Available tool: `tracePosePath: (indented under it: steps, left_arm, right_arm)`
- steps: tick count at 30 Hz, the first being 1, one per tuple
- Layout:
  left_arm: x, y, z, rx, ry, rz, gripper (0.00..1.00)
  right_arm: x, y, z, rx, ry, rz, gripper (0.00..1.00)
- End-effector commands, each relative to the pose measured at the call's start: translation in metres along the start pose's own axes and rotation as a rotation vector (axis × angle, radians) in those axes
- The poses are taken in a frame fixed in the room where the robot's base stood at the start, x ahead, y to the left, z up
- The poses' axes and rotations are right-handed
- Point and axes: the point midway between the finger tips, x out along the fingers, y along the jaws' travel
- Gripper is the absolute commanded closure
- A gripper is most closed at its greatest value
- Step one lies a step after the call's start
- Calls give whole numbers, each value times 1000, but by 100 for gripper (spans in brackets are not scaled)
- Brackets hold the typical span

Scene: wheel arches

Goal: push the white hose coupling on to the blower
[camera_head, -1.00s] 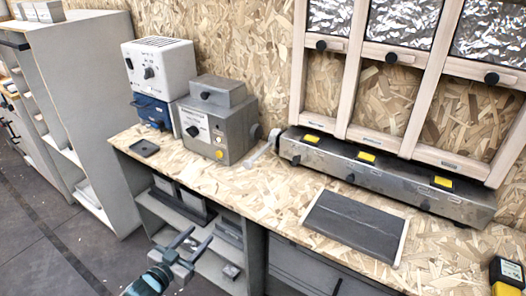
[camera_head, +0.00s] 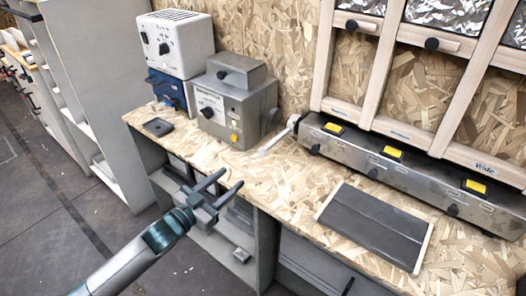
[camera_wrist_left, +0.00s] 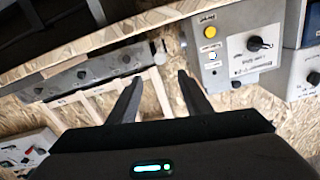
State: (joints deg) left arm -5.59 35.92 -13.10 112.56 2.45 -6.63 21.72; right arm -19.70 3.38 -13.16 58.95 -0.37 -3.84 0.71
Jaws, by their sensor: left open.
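A white hose coupling (camera_head: 275,140) lies on the bench between the grey blower box and the long metal unit, its round end near the unit's left end. The grey blower box (camera_head: 232,108) has a dark round port (camera_head: 274,115) on its right side; the coupling looks apart from it. In the left wrist view the blower (camera_wrist_left: 240,45) is at upper right, and a small pale part, probably the coupling (camera_wrist_left: 160,56), shows beyond the fingers. My left gripper (camera_head: 232,179) is open and empty, in front of the bench edge, short of the coupling. My right gripper is not in view.
The long metal unit (camera_head: 400,172) with yellow labels runs along the bench back below wooden frames. A dark flat panel (camera_head: 375,228) lies at front right, and a small black tray (camera_head: 158,127) at left. Open shelves are below. Bare bench (camera_head: 245,163) lies in front of the blower.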

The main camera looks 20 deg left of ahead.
Motion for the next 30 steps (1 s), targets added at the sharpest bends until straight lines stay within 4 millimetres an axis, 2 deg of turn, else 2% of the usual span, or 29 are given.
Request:
tracePosePath:
  steps: [5,11,30]
  left_arm:
    - [14,0,-2,0,2,-1,55]
    - [40,-1,-2,0,2,-1,55]
    - [145,0,-3,1,1,0,55]
  right_arm:
    - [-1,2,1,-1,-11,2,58]
    - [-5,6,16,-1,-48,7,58]
    - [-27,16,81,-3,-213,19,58]
